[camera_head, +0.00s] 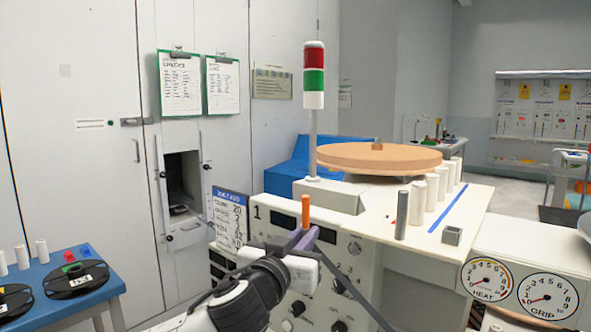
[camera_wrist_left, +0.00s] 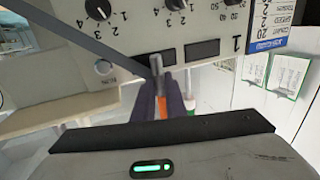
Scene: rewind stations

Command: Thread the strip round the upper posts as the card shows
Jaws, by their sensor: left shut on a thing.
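My left gripper (camera_head: 303,240), with purple fingers, is shut on an orange pin (camera_head: 306,211) that stands up above the fingers. In the left wrist view the fingers (camera_wrist_left: 160,100) close round the orange part, with a grey tip beyond. A dark strip (camera_head: 357,301) runs from the gripper down to the right; it also shows in the left wrist view (camera_wrist_left: 82,42). White posts (camera_head: 417,203) stand in a row on the machine top (camera_head: 370,225), right of the gripper, with a grey post (camera_head: 401,215) in front. I cannot tell which card is meant. My right gripper is out of view.
A large tan disc (camera_head: 378,157) lies at the back of the machine. A red and green light tower (camera_head: 314,75) stands beside it. A blue-headed card (camera_head: 230,217) is left of the front panel. A blue table (camera_head: 62,292) with black reels is at lower left.

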